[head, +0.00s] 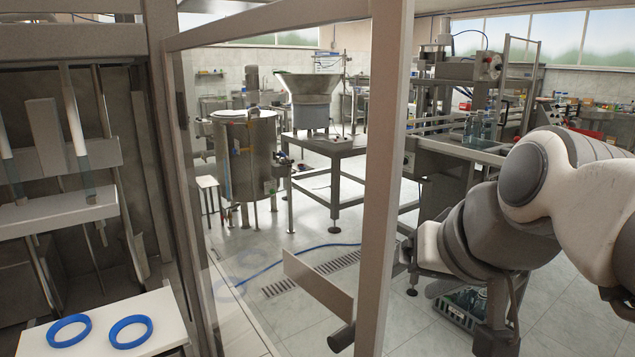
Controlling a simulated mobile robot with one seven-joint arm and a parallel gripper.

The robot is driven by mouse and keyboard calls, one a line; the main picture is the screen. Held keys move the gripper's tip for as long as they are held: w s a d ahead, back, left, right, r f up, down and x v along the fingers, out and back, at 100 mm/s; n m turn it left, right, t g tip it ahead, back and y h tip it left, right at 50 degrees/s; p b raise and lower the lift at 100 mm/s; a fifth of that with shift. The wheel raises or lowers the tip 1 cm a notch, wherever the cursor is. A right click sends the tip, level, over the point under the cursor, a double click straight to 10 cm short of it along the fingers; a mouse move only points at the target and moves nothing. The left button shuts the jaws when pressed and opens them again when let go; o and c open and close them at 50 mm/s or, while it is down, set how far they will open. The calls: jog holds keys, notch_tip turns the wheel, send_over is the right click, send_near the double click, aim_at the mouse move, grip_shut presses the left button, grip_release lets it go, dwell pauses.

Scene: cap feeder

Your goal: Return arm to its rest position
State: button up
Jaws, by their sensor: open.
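My arm enters from the right edge of the head view, with white and dark grey links. It bends at a large joint in the right half, and its grey lower part reaches down and left toward the upright post. I cannot make out my gripper's fingers anywhere in this view. No object is seen held by the arm.
A pale frame post (385,180) stands between the arm and the left side. Two blue rings (131,332) lie on a white plate (170,310) at lower left. Behind are a steel tank (246,160), a hopper (308,88) on a table, and a bench (455,151).

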jog(key=s+d+f+n+g+h, duration=0.1)
jog(key=s+d+f+g+h, duration=0.15)
jog(key=s+f, duration=0.65)
notch_tip(320, 180, up, 14)
jog(key=w+p, duration=0.2)
jog(key=p, duration=1.4)
jog(key=shift+d+r, duration=0.2)
jog(key=shift+w+t, duration=0.1)
jog(key=shift+t, duration=0.15)
jog(key=c, duration=0.5)
